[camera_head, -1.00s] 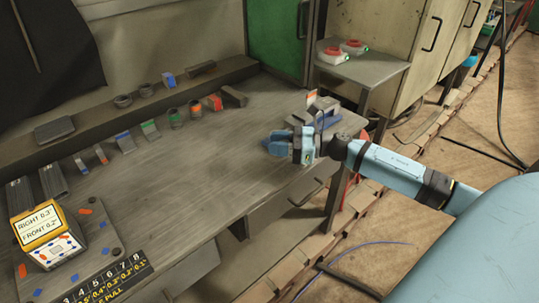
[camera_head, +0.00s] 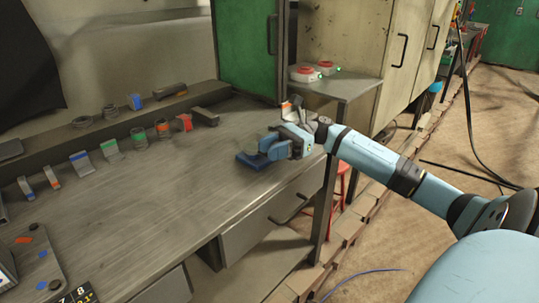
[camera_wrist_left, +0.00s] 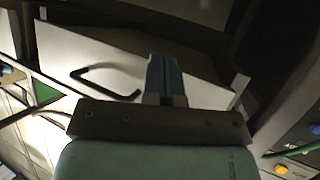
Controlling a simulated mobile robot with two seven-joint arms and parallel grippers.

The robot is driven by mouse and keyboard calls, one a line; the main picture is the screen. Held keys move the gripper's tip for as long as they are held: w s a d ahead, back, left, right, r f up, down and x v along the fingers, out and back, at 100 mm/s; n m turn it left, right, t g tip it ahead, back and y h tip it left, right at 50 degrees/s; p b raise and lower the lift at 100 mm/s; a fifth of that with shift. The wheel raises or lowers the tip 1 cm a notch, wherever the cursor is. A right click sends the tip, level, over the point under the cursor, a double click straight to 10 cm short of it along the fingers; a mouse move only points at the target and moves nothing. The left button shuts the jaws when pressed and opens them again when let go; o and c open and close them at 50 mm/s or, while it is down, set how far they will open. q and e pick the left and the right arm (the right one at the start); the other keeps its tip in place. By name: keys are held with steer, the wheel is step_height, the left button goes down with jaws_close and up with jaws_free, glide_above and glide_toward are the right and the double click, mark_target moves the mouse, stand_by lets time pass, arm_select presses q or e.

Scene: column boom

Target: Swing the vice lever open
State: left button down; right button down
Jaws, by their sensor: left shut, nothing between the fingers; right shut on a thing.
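A dark blue vice (camera_head: 250,160) sits on the right end of the workbench (camera_head: 150,185) in the head view. My right gripper (camera_head: 270,145) is over it, coming in from the right. It is shut on the vice lever, but its own body and fingers hide most of the lever, so the lever's angle cannot be told. My left gripper (camera_wrist_left: 165,78) shows in the left wrist view with its blue fingers shut and empty, in front of a pale panel with a black handle (camera_wrist_left: 105,80). It is not in the head view.
Red-topped devices (camera_head: 305,74) sit on a side shelf (camera_head: 345,88). A drawer handle (camera_head: 290,210) juts from the bench front. The bench middle is clear.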

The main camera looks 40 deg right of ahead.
arm_select(q)
steer(key=shift+w+r, duration=0.25)
steer(key=shift+r, duration=0.3)
arm_select(e)
steer(key=c, duration=0.8)
jaws_free()
arm_select(q)
steer(key=shift+f, duration=0.15)
steer(key=shift+f, duration=0.15)
arm_select(e)
steer(key=shift+d, duration=0.1)
arm_select(q)
steer(key=shift+s+a+f, duration=0.1)
steer(key=shift+s+f, duration=0.15)
arm_select(e)
steer(key=d, duration=0.4)
steer(key=s+d, duration=0.1)
steer(key=d, duration=0.4)
steer(key=s+d, duration=0.1)
steer(key=d, duration=0.3)
steer(key=shift+s+d, duration=0.15)
steer(key=shift+d, duration=0.1)
